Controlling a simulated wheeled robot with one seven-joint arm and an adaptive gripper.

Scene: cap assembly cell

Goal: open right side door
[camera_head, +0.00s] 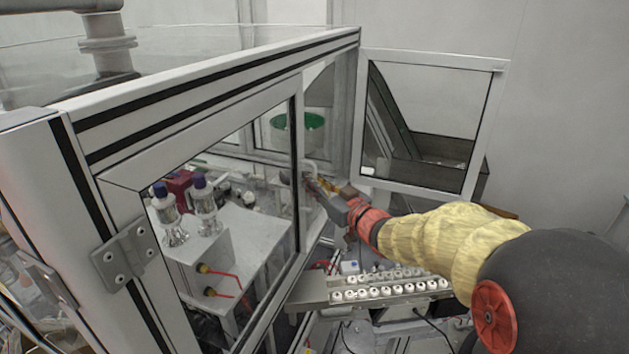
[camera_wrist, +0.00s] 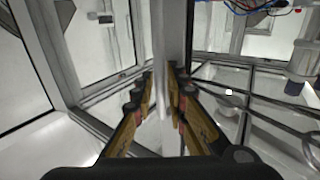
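The cell has a framed glass door (camera_head: 197,148) on the near side, hinged at the left, its free edge at the right. Another framed glass panel (camera_head: 433,57) stands swung outward at the right. My gripper (camera_head: 309,183) is at the near door's free edge, by a pale handle-like part (camera_head: 309,168). In the wrist view my gripper (camera_wrist: 161,77) has its two yellow-and-dark fingers on either side of a pale upright strip (camera_wrist: 160,35). The fingertips are very close to the strip; whether they press on it is unclear.
Inside the cell are bottles with blue caps (camera_head: 204,203), a white machine block (camera_head: 198,258) and a green-rimmed bowl (camera_head: 298,122). A tray of small white parts (camera_head: 388,287) lies below my arm. Dark bins (camera_head: 440,148) stand behind the right panel.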

